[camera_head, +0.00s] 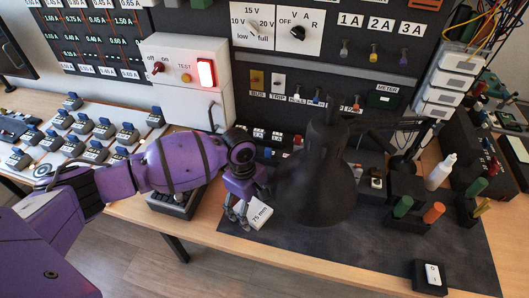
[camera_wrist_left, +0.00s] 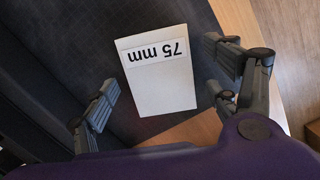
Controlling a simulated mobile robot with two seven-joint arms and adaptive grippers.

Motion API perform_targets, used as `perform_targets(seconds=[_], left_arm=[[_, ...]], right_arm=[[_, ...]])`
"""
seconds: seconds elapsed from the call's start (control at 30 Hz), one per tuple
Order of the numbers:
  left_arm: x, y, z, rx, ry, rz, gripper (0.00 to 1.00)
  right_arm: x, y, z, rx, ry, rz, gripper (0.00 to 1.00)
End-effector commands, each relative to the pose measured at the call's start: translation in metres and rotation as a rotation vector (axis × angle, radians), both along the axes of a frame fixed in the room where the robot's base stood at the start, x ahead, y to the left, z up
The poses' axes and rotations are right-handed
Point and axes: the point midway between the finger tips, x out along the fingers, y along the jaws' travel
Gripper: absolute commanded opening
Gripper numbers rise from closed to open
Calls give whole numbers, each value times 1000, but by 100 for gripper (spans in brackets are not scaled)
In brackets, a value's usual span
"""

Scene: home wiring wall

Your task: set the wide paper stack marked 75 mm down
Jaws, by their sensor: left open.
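The white paper stack marked 75 mm (camera_head: 258,214) lies on the dark mat (camera_head: 330,242) near its front left edge. In the left wrist view the stack (camera_wrist_left: 162,85) is flat, with its label upside down and its near edge close to the wooden table edge. My left gripper (camera_head: 240,212) is just above the stack. In the left wrist view its open fingers (camera_wrist_left: 165,100) stand on either side of the stack with visible gaps. The lamp head hides part of the mat to the right. My right gripper is not in view.
A black desk lamp (camera_head: 318,175) hangs close to the right of my left gripper. Pots with orange and green sticks (camera_head: 433,212) and a small switch box (camera_head: 432,276) stand at right. The mat's front middle is clear.

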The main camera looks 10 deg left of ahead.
Motion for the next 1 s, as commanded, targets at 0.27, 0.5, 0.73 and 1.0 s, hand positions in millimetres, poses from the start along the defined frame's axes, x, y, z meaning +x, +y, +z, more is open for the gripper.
perform_targets(seconds=[0.27,0.5,0.73,1.0], left_arm=[[0,-1,-1,-1,-2,-1,75],[0,0,-1,-1,-2,-2,44],[0,0,-1,-1,-2,-2,25],[1,-1,8,-2,-4,-2,25]], right_arm=[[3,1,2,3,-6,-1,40],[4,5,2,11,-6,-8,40],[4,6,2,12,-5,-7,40],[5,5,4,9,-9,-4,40]])
